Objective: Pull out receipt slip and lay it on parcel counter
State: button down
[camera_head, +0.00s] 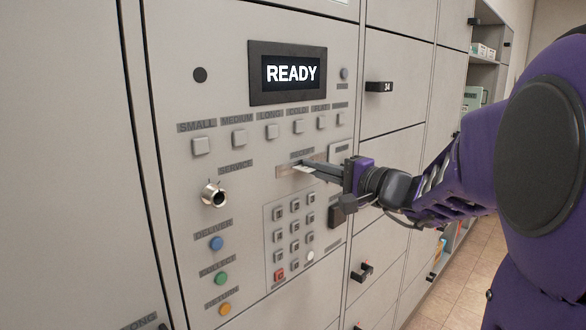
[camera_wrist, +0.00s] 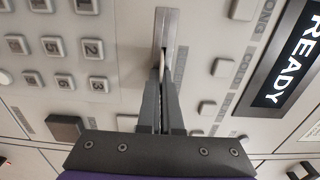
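The receipt slip (camera_head: 302,169) is a small pale strip at a slot in the locker's control panel (camera_head: 235,130), below the row of size buttons. In the wrist view the slip (camera_wrist: 162,63) shows as a thin light edge at the metal slot plate (camera_wrist: 168,28). My gripper (camera_head: 301,166) reaches in from the right, its fingertips at the slot. In the wrist view my gripper (camera_wrist: 161,75) has its two dark fingers close together with the slip between the tips; they hide most of it. I cannot identify the parcel counter in either view.
A keypad (camera_head: 293,230) lies just below the slot and a READY screen (camera_head: 290,72) above. A key cylinder (camera_head: 214,194) juts out at the left. Locker doors with protruding handles (camera_head: 379,87) stand at the right. Open shelves (camera_head: 484,75) and clear floor (camera_head: 470,262) lie beyond.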

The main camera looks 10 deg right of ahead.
jog(key=b+v, duration=0.2)
jog(key=v, duration=0.7)
dwell(0.8)
jog(key=shift+r, duration=0.1)
jog(key=p+x, duration=0.1)
jog(key=x, duration=0.5)
jog(key=shift+w, duration=0.2)
